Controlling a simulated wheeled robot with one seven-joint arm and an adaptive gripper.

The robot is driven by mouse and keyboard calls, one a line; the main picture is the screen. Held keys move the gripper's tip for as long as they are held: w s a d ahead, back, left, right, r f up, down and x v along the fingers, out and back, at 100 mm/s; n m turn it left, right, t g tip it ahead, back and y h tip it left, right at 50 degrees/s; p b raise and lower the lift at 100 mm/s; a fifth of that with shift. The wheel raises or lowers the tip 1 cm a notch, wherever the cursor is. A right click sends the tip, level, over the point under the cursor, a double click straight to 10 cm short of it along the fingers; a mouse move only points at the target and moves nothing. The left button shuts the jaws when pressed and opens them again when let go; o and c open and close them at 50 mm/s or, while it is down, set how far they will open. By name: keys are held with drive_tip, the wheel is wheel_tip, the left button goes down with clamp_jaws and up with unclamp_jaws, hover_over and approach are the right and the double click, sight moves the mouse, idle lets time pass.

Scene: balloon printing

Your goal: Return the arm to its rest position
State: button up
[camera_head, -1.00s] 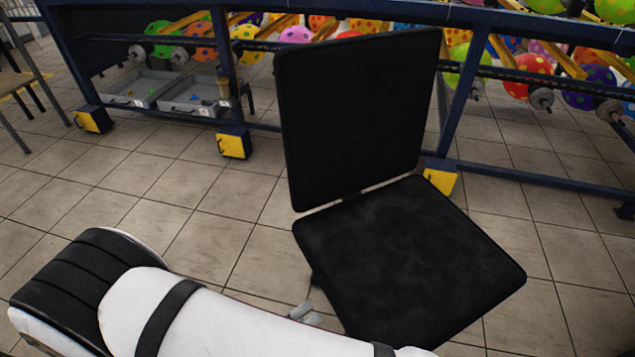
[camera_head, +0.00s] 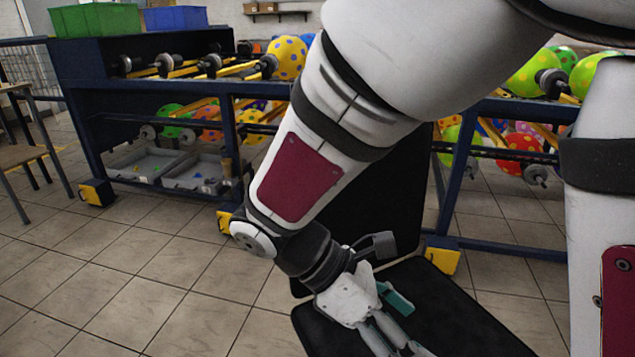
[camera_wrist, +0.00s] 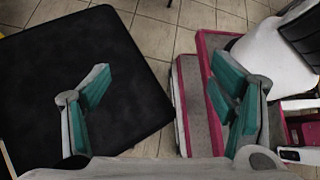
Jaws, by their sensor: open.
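My arm crosses the head view from the upper right down to the lower middle. My gripper (camera_head: 395,335) is at the bottom edge there, above the seat of a black chair (camera_head: 462,318), and its tips are partly cut off. In the wrist view my gripper (camera_wrist: 162,88) has its two teal-padded fingers spread wide apart with nothing between them. The left finger is over the black seat (camera_wrist: 60,50). The right finger is over pink-edged grey parts that look like my own base.
A dark blue rack (camera_head: 500,242) with several dotted balloons (camera_head: 290,58) stands behind the chair. Green (camera_head: 95,20) and blue (camera_head: 175,18) bins sit on top of it. A wooden table (camera_head: 15,90) is at far left. The tiled floor at left is clear.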

drive_tip(key=s+d+r+m+t+y, duration=0.1)
drive_tip(key=s+d+r+m+y, duration=0.3)
drive_tip(key=s+m, duration=0.4)
drive_tip(key=s+d+r+m+t+y, duration=0.2)
drive_tip(key=s+d+r+m+y, duration=0.15)
drive_tip(key=s+m+y, duration=0.55)
wheel_tip(320, 180, up, 32)
drive_tip(key=w+m+t+h+p, duration=0.1)
drive_tip(key=w+t+h+p, duration=0.1)
drive_tip(key=p, duration=2.9)
drive_tip(key=shift+w+r+t+h, duration=0.15)
drive_tip(key=shift+t+h, duration=0.45)
drive_tip(key=shift+t, duration=0.3)
